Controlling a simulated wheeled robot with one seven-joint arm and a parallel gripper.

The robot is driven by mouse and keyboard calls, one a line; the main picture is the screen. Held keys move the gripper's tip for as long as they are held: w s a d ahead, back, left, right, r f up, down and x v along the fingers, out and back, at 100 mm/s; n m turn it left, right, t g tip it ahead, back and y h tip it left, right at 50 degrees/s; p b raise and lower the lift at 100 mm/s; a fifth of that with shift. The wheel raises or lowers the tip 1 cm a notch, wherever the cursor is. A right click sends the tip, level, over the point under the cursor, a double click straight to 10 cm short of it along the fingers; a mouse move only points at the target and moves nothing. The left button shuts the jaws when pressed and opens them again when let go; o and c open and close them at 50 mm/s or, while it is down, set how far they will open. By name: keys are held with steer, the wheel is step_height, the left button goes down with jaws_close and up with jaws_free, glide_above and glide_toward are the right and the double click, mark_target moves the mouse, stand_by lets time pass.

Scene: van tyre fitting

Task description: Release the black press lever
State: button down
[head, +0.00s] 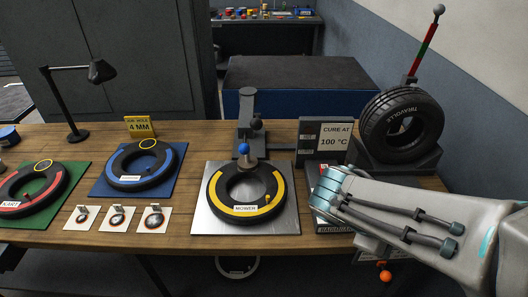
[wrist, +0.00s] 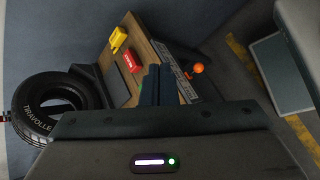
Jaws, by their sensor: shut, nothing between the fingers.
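The black press (head: 247,105) stands at the back of the bench, behind the mower tyre (head: 215,190). A black ball knob (head: 257,124), which looks like the end of its lever, shows beside the column. A blue knob (head: 243,148) sits on a grey block at the tyre's far rim; whether the press touches it I cannot tell. My gripper's fingers (wrist: 150,84) show shut and empty in the wrist view, pointing towards the bench end. In the head view my arm reaches in from the right, well right of the press, and the fingertips are hidden. The press is not recognisable in the wrist view.
A large tyre (head: 402,124) stands at the bench's right end, beside a "cure at 100 °C" sign (head: 337,142). An orange knob (head: 385,275) sits low at the front right. Kart tyre (head: 30,190) and blue-banded tyre (head: 145,168) lie left. Patch cards (head: 118,218) lie in front.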

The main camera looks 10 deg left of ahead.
steer(key=w+a+f+n+t+b, duration=0.1)
steer(key=w+a+n+t+b, duration=0.6)
steer(key=a+n+t, duration=0.5)
steer(key=s+a+n+t+y+b, duration=0.1)
steer(key=a+n+t+y, duration=0.2)
steer(key=a, duration=0.7)
steer(key=s+a+f+n+t+y+b, duration=0.1)
steer(key=s+a+n+t+y, duration=0.1)
steer(key=a+n+y, duration=0.5)
steer(key=a+t+y, duration=0.1)
steer(key=a, duration=0.2)
steer(key=shift+s+f+n, duration=0.2)
steer(key=shift+s+n, duration=0.05)
steer(key=shift+n, duration=0.15)
steer(key=p, duration=0.1)
glide_toward(257, 119)
steer(key=w+a+f, duration=0.1)
steer(key=w+f, duration=0.3)
steer(key=f, duration=0.1)
steer(key=w+r, duration=0.1)
steer(key=w+r+p, duration=0.1)
steer(key=r, duration=0.1)
steer(key=shift+a+r, duration=0.1)
steer(key=shift+r, duration=0.05)
